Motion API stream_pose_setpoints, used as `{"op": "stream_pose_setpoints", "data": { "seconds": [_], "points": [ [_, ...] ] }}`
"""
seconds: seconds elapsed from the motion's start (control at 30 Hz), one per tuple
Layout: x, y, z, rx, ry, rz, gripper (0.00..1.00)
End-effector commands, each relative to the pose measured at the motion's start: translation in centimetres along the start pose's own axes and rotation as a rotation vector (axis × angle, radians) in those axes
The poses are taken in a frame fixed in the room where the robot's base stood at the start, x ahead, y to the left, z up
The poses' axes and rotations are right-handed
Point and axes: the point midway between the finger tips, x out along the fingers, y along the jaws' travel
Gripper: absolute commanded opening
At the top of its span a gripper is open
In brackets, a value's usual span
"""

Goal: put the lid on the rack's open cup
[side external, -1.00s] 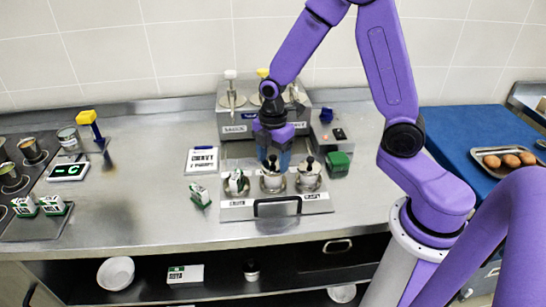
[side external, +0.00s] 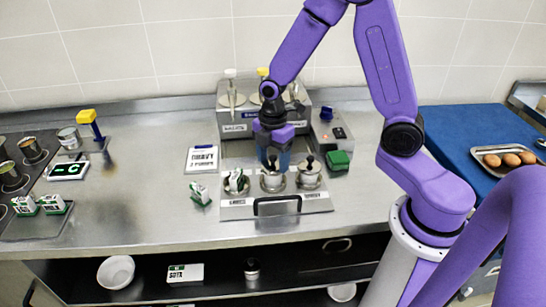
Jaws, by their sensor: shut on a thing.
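The rack (side external: 315,203) is a metal tray with a black front handle on the steel counter, holding three metal cups in a row. My gripper (side external: 273,163) points down over the middle cup (side external: 272,184), shut on the dark knob of a lid. The lid is at or just above that cup's mouth; I cannot tell whether it is seated. The right cup (side external: 309,181) has a lid with a black knob. The left cup (side external: 237,186) has something pale and dark at its mouth, too small to make out.
A steel dispenser unit (side external: 235,128) stands behind the rack. A green block (side external: 338,160) is at its right, and a white sign (side external: 202,159) and a small green-and-white carton (side external: 200,194) at its left. The counter's left middle is mostly clear.

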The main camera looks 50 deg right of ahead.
Motion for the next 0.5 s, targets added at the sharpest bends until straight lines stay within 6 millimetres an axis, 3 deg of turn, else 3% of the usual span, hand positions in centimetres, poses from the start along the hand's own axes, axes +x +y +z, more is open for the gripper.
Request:
{"op": "stream_pose_setpoints", "data": {
  "seconds": [0.2,0.23,0.3,0.33,0.5],
  "points": [
    [-0.01,0.0,0.0,0.0,0.0,0.0,0.36],
    [-0.01,0.0,0.0,0.0,0.0,0.0,0.68],
    [-0.01,0.0,0.0,0.0,0.0,0.0,0.91],
    [-0.01,0.0,0.0,0.0,0.0,0.0,0.95],
    [-0.01,-0.01,0.0,0.0,0.0,0.0,0.95]
  ]
}}
